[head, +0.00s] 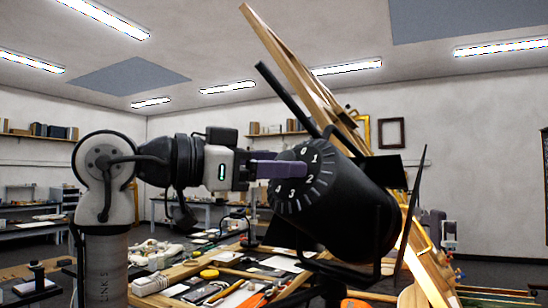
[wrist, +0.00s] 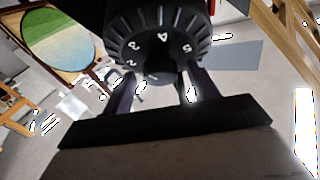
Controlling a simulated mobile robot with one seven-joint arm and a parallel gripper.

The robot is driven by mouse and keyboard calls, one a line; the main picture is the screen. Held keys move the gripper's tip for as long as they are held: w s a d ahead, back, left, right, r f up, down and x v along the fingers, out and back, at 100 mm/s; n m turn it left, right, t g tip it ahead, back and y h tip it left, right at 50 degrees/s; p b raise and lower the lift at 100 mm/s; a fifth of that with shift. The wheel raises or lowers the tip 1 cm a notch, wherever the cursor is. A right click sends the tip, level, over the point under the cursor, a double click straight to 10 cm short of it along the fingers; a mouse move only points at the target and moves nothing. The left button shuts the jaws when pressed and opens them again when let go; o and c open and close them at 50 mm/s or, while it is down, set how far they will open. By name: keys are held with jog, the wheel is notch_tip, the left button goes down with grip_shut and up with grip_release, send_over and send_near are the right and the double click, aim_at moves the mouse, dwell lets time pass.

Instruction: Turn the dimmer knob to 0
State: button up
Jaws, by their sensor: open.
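The dimmer knob (head: 303,179) is a black ribbed dial with white numbers on the back end of a black stage lamp (head: 350,215). In the head view the 0 is near its top, with 1 and 2 to the right and 3 and 4 lower down. My gripper (head: 284,169) reaches in from the left, its purple fingers at the dial face. In the wrist view the knob (wrist: 158,45) fills the top middle, and the open fingers of my gripper (wrist: 159,88) lie to either side of its lower part. I cannot tell whether they touch it. The pointer mark is not clear.
A wooden easel (head: 300,70) leans behind the lamp, and black lamp flaps stick out around it. Below, a worktable (head: 160,299) is cluttered with tools and papers. A painted oval panel (wrist: 57,40) shows at the wrist view's upper left.

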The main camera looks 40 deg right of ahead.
jog(key=shift+d, duration=0.1)
jog(key=c, duration=1)
jog(key=shift+n, duration=0.3)
